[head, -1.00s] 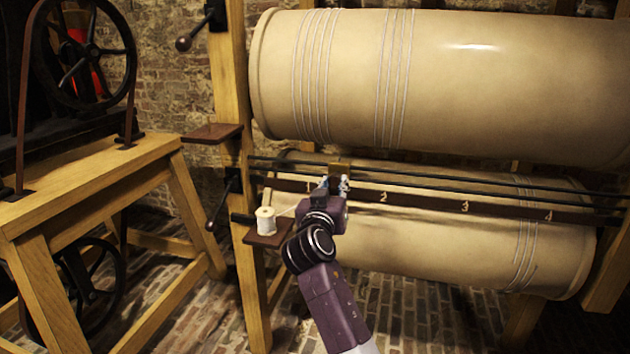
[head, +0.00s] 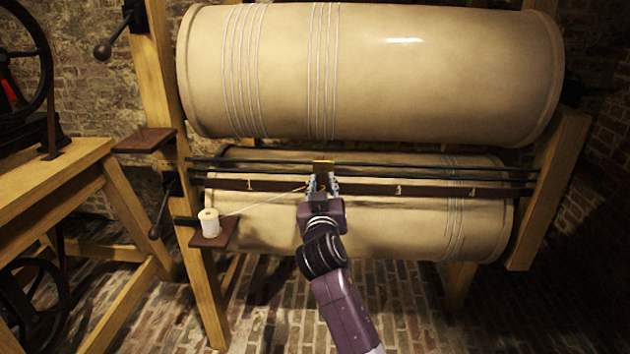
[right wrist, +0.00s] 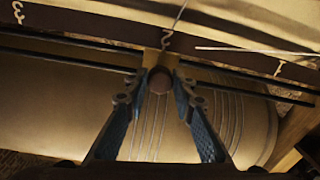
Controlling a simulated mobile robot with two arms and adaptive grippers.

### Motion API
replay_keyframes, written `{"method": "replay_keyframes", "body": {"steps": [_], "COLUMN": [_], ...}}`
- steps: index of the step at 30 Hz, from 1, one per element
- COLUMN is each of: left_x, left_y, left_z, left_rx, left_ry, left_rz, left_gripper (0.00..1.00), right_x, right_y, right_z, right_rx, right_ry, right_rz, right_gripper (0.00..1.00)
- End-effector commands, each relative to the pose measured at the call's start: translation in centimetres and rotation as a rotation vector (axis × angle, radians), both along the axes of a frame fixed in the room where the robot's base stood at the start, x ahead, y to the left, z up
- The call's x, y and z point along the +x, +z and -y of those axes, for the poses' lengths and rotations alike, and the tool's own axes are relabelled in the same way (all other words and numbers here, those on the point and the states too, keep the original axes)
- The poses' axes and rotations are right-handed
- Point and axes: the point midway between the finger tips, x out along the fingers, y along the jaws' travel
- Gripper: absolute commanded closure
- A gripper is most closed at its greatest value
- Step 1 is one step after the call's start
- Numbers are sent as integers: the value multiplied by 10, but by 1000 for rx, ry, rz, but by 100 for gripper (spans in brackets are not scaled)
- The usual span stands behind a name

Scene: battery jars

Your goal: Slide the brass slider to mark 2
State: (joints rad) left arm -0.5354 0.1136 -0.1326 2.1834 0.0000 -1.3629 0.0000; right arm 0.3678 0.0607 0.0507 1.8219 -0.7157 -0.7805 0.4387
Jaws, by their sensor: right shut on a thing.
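The brass slider (head: 324,166) sits on the dark rails in front of the lower drum. My right gripper (head: 322,186) is shut on its round brown knob. In the right wrist view the slider (right wrist: 152,57) lies between the fingertips of my right gripper (right wrist: 160,88). The mark 2 (right wrist: 166,41) on the dark scale strip is directly in line with the slider there, upside down. My left gripper is not in view.
A white thread spool (head: 209,222) stands on a small brown shelf (head: 222,238) at left, its thread running to the slider. A large cream drum (head: 440,75) lies above the rails. A wooden stand (head: 50,180) is further left. The rails are clear right of the slider.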

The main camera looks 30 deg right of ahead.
Motion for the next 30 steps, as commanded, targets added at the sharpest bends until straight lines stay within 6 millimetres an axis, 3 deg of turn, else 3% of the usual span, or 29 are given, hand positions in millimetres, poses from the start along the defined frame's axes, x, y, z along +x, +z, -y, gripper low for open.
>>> {"method": "replay_keyframes", "body": {"steps": [11,12,16,25,30], "left_x": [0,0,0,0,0], "left_y": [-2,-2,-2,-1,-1], "left_z": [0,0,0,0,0], "left_rx": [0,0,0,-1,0], "left_ry": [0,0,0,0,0], "left_rz": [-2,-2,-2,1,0], "left_gripper": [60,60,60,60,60], "right_x": [-1,-1,-1,-2,-17], "right_y": [-1,-1,-1,0,-1], "right_z": [2,2,1,0,-11], "right_rx": [0,0,0,0,2], "right_ry": [-2,-2,-1,0,2], "right_rz": [-1,-1,-1,0,0], "right_gripper": [100,72,58,58,58]}}
